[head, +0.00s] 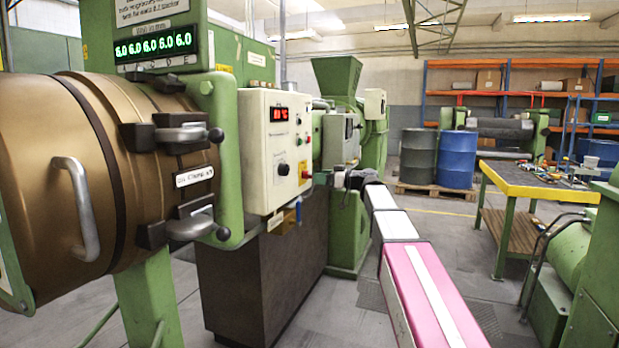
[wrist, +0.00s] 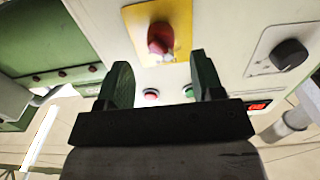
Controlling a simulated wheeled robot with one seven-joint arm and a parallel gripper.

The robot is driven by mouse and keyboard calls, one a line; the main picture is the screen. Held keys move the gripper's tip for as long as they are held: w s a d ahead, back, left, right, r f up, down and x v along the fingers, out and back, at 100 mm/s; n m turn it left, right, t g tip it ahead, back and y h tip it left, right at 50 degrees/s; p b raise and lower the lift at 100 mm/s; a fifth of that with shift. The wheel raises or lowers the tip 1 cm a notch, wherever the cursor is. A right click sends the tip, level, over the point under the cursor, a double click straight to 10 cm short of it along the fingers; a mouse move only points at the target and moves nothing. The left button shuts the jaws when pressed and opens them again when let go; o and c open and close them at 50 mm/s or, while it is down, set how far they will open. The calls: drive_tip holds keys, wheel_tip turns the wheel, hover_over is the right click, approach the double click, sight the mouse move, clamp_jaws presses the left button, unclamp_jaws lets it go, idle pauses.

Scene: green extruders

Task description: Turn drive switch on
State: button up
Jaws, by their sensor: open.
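The cream control panel (head: 268,150) stands on the green machine left of my arm. In the wrist view it shows a red rotary knob (wrist: 160,38) on a yellow plate (wrist: 135,18), and a black knob (wrist: 289,55) on a white plate at the right. No readable label tells which is the drive switch. The black knob (head: 284,169) also shows in the head view. My gripper (wrist: 160,65) is open and empty, facing the panel. The red knob lies just beyond and above the gap between its fingertips. In the head view my gripper (head: 325,179) is beside the panel's right side.
A red button (wrist: 151,94) and a green button (wrist: 188,91) show between my fingers. A red display (wrist: 258,106) is at the lower right. A bronze barrel (head: 150,160) fills the left.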

sight(309, 177)
drive_tip(key=x, duration=0.5)
drive_tip(key=shift+w+a, duration=0.1)
drive_tip(key=shift+a, duration=0.2)
drive_tip(key=c, duration=0.9)
